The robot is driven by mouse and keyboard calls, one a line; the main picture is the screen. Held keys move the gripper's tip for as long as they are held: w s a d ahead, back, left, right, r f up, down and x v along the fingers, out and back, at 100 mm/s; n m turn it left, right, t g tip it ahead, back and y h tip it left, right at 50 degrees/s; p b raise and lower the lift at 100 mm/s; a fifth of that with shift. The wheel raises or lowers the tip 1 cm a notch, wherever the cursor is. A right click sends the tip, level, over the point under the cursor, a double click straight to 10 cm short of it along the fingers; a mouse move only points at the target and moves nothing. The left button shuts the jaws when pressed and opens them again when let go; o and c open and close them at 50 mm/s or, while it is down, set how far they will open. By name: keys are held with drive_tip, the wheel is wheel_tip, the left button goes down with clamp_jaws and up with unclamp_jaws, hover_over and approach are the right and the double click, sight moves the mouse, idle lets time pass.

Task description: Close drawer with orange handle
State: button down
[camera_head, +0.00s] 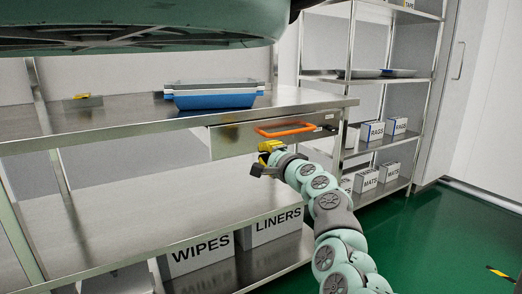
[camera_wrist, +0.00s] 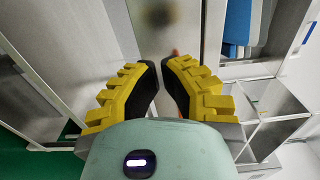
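The drawer (camera_head: 232,140) has a plain metal front and sits under the right end of the steel worktop in the head view. Its front is close to the worktop's front edge; I cannot tell how far it stands out. The orange handle (camera_head: 285,128) is on the drawer front. My gripper (camera_head: 263,158) is in front of the drawer, just below and left of the handle. In the wrist view my yellow fingers (camera_wrist: 161,64) with black pads have a narrow gap between their tips. A bit of orange (camera_wrist: 175,53) shows beside the right fingertip; contact is unclear.
Blue and grey trays (camera_head: 214,96) are stacked on the worktop (camera_head: 120,112). Boxes marked WIPES (camera_head: 200,254) and LINERS (camera_head: 276,225) are on the lower shelf. A shelving rack (camera_head: 345,120) with boxes stands at the right. Green floor is clear at lower right.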

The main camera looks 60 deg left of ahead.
drive_tip(key=shift+s+d+p, duration=0.15)
drive_tip(key=shift+d+p, duration=0.2)
drive_tip(key=shift+d, duration=0.85)
drive_tip(key=shift+s+d+p, duration=0.1)
drive_tip(key=shift+d+p, duration=0.25)
drive_tip(key=shift+d, duration=0.8)
drive_tip(key=shift+r, duration=0.1)
